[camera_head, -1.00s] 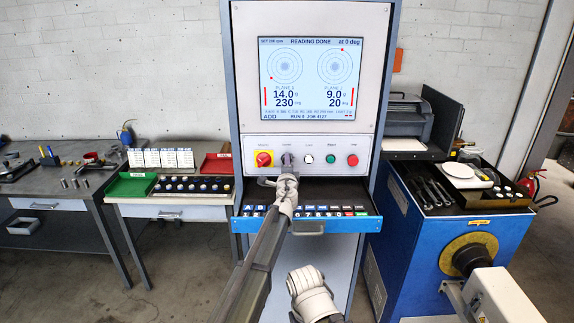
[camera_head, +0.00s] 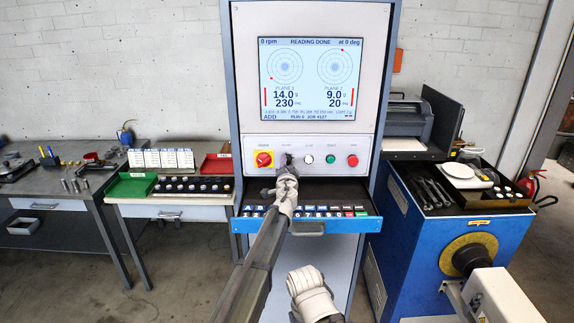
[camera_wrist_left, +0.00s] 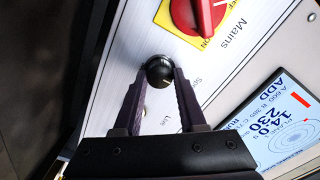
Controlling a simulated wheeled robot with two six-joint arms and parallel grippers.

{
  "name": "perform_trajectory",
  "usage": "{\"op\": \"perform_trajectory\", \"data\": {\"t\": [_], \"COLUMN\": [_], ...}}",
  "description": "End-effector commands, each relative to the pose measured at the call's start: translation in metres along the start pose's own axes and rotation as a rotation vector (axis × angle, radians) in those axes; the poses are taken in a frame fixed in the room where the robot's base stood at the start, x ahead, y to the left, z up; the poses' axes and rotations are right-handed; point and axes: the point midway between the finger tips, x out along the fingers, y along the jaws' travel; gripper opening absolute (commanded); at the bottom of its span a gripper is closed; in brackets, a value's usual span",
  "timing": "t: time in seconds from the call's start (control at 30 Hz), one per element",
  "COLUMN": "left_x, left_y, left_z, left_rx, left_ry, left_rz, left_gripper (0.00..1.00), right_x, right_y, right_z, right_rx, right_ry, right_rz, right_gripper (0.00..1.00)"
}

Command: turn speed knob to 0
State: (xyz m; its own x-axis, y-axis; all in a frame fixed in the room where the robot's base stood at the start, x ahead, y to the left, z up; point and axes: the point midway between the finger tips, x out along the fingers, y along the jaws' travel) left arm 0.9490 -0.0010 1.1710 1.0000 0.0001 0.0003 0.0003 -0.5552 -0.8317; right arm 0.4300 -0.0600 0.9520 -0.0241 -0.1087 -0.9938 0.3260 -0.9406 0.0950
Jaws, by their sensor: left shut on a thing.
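The speed knob (camera_wrist_left: 159,69) is a small round black knob with a pale mark on its face, on the white control panel (camera_head: 322,143) below the screen. In the left wrist view it sits between the fingertips of my left gripper (camera_wrist_left: 161,82), which are shut on its two sides. In the head view my left gripper (camera_head: 287,165) is at the panel and largely covers the knob. The screen (camera_head: 310,79) reads 0 rpm at its top left. My right gripper is not in view.
The red mains switch on its yellow plate (camera_head: 263,159) is just left of the knob. A white, a green and a red button (camera_head: 352,160) are to the right. An open drawer with labelled items (camera_head: 308,228) juts out below the panel, under my left forearm.

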Motion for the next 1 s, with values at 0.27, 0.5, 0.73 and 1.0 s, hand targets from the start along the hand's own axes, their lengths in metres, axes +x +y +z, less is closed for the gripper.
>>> {"op": "perform_trajectory", "data": {"t": [0.27, 0.5, 0.73, 1.0], "left_x": [-0.0011, -0.0012, -0.0008, -0.0007], "left_y": [0.0002, 0.0002, 0.0002, 0.0001], "left_z": [0.0006, 0.0006, 0.0004, 0.0001], "left_rx": [-0.018, -0.017, -0.015, -0.014], "left_ry": [-0.001, -0.001, 0.0, 0.0], "left_rz": [0.0, 0.0, 0.0, 0.0], "left_gripper": [0.0, 0.41, 0.67, 0.7], "right_x": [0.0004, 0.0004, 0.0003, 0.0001], "right_y": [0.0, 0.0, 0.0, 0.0], "right_z": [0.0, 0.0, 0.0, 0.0], "right_rx": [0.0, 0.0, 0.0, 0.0], "right_ry": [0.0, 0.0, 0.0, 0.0], "right_rz": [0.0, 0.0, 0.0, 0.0], "right_gripper": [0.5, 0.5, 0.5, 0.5]}}
